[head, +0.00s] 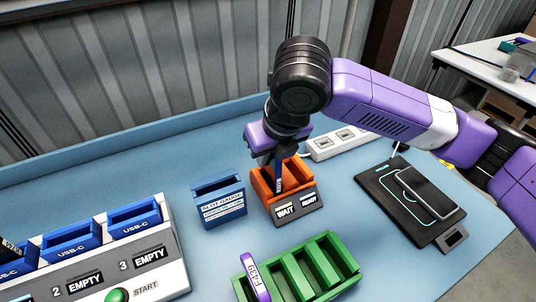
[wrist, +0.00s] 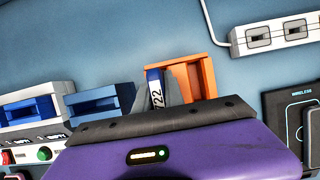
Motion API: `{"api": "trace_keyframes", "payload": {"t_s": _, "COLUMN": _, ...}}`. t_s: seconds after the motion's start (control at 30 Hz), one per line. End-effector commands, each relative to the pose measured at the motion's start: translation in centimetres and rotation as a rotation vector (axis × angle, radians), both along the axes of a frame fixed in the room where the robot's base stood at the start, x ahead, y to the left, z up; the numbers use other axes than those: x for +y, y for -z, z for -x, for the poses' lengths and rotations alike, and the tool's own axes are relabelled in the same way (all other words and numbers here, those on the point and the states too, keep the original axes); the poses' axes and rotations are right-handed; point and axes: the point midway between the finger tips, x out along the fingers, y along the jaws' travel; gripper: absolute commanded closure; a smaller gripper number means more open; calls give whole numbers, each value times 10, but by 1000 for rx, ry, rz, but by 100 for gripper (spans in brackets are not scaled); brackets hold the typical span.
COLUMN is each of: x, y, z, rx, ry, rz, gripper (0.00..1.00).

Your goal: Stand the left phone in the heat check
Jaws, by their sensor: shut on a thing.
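My gripper (head: 277,157) is shut on a slim blue phone (head: 279,180), held upright over the orange two-slot holder (head: 304,173). The holder has WAIT and READY labels on its front; I take it as the heat check. The phone's lower end is within the holder's outline in the head view; how deep it sits, and whether it touches the bottom, is hidden. In the wrist view the phone (wrist: 155,88) shows a white label ending in 22, in front of the orange holder (wrist: 205,72). A dark phone (head: 10,250) stands at the far left, in the charging station.
The white charging station (head: 172,252) has blue USB-C slots and a green START button. A blue caddy (head: 222,207) stands close left of the holder. A green rack (head: 318,272) holds a purple phone (head: 256,277). A black wireless pad (head: 393,200) bears a phone (head: 427,191). A power strip (head: 343,141) lies behind.

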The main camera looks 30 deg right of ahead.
Motion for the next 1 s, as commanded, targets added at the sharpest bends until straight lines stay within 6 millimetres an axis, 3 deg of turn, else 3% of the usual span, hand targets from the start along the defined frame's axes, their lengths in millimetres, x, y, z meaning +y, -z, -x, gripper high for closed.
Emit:
{"api": "trace_keyframes", "payload": {"t_s": 0.2, "x": 0, "y": 0, "z": 0, "rx": 0, "ry": 0, "rz": 0, "gripper": 100}}
{"api": "trace_keyframes", "payload": {"t_s": 0.23, "x": 0, "y": 0, "z": 0, "rx": 0, "ry": 0, "rz": 0, "gripper": 84}}
{"api": "trace_keyframes", "payload": {"t_s": 0.37, "x": 0, "y": 0, "z": 0, "rx": 0, "ry": 0, "rz": 0, "gripper": 61}}
{"api": "trace_keyframes", "payload": {"t_s": 0.73, "x": 0, "y": -4, "z": 1, "rx": 0, "ry": 0, "rz": 0, "gripper": 61}}
{"api": "trace_keyframes", "payload": {"t_s": 1.0, "x": 0, "y": -42, "z": 16, "rx": -3, "ry": -2, "rz": 1, "gripper": 61}}
